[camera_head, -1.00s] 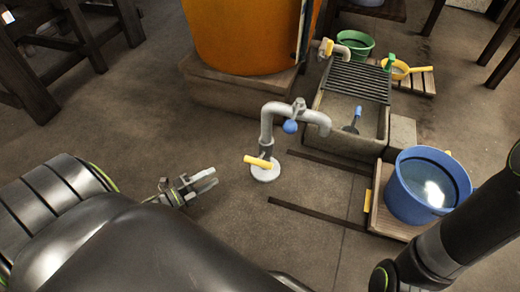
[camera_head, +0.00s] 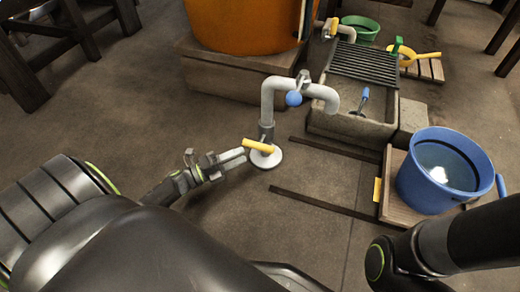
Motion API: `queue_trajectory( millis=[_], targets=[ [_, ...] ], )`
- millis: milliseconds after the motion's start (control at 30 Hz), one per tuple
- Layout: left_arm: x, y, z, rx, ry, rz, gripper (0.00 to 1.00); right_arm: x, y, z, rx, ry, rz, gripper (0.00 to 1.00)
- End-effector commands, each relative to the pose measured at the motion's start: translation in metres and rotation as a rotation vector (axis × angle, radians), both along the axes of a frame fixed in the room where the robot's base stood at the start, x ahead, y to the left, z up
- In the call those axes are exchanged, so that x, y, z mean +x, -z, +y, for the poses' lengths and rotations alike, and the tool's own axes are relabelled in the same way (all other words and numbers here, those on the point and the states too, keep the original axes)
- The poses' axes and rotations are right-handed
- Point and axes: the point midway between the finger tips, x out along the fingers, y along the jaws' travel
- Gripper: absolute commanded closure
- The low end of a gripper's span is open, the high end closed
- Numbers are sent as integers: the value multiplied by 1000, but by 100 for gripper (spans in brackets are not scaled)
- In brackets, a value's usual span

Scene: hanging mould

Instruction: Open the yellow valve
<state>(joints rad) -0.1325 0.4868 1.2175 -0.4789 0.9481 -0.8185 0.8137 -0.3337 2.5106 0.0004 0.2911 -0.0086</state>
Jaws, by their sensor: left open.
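The yellow valve (camera_head: 258,146) is a short yellow handle low on a grey pipe (camera_head: 267,105) that stands on a round white base. My left gripper (camera_head: 238,156) is just left of the valve handle, with its fingers pointing toward it. The jaws are open, and the fingertips are close to the handle's left end. I cannot tell whether they touch it. My right arm (camera_head: 450,245) shows at the lower right, but its gripper is out of view.
A blue ball-like knob (camera_head: 293,99) sits on the pipe's upper part. A stone basin (camera_head: 345,122) with a dark grate stands to the right. A blue bucket (camera_head: 407,185) of water rests on a wooden platform. Dark rails (camera_head: 320,205) lie on the floor. An orange tank (camera_head: 240,35) stands behind.

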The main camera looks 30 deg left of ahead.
Motion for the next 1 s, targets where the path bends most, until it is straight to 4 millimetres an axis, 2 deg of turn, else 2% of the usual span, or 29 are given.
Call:
queue_trajectory(
  millis=[33, 200, 400, 800, 867, 1000],
  targets=[
    [10, 1, -7, -2, 2, -4, 57, 0, 8, 0, 0, 0, 0, 64],
    [39, -4, -25, -2, 1, -3, 57, 0, 19, 0, 0, -1, -3, 64],
    [61, -8, -38, -1, 0, 0, 57, -1, 27, 0, 1, -3, -6, 64],
    [68, -11, -43, -1, -1, 0, 57, -1, 28, 0, 1, -4, -6, 64],
    [68, -11, -43, -1, -1, 0, 62, -1, 28, 0, 1, -4, -6, 64],
    [68, -11, -42, -1, -1, 1, 80, -1, 28, 0, 1, -4, -6, 64]
  ],
)
